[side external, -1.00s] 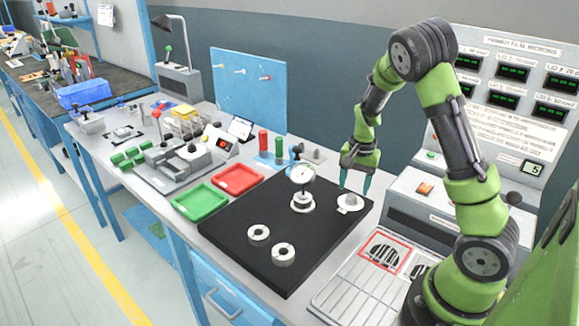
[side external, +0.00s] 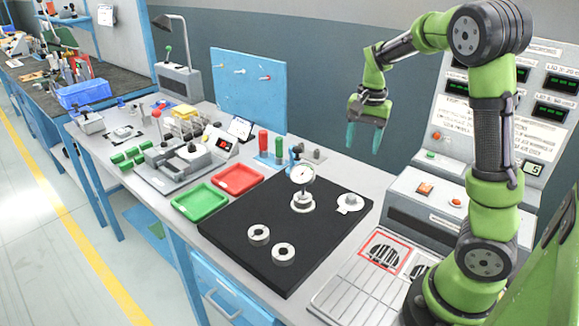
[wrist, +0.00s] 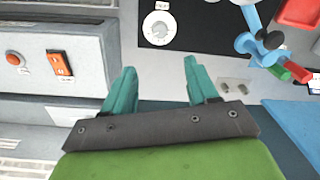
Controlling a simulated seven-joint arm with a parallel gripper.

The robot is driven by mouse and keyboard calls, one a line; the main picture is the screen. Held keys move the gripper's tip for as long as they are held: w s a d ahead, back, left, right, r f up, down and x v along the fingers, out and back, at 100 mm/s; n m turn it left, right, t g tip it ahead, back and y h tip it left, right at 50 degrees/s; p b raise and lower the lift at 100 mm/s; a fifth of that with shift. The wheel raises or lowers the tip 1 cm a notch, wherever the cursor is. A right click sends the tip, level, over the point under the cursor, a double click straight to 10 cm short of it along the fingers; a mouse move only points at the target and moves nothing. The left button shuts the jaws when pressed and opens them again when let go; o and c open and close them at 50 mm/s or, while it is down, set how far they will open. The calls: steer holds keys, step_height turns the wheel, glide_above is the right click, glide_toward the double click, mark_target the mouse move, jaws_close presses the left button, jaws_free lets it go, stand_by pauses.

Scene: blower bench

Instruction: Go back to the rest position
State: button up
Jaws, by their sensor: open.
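My gripper (side external: 364,135) is open and empty, raised well above the bench at the right of the black mat in the side view. In the wrist view its two teal fingers (wrist: 160,88) stand apart with nothing between them. A white round part with a small knob (side external: 350,203) lies on the black mat's right corner; it also shows in the wrist view (wrist: 160,27). A dial gauge on a white round base (side external: 302,190) stands upright on the black mat (side external: 230,230). Two white rings (side external: 259,234) (side external: 284,253) lie near the mat's front.
A green tray (side external: 200,202) and a red tray (side external: 237,179) lie left of the mat. A blue stand with a lever (side external: 297,154) is behind it. A grey console with an orange switch (side external: 425,189) stands at the right. The air around my gripper is clear.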

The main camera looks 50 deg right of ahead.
steer(key=s+a+r+n+t, duration=0.2)
steer(key=s+a+n, duration=0.1)
steer(key=a, duration=0.4)
steer(key=s+a+r+n+t+y, duration=0.1)
steer(key=s+a+r+n+t, duration=0.1)
steer(key=a, duration=0.6)
steer(key=s+a+r+n+t, duration=0.2)
steer(key=s+a+r+n, duration=0.1)
steer(key=a, duration=0.4)
steer(key=s+n, duration=0.1)
steer(key=n, duration=0.1)
steer(key=shift+a+n+t+y, duration=0.25)
steer(key=shift+n+t+y, duration=0.05)
steer(key=shift+y, duration=0.1)
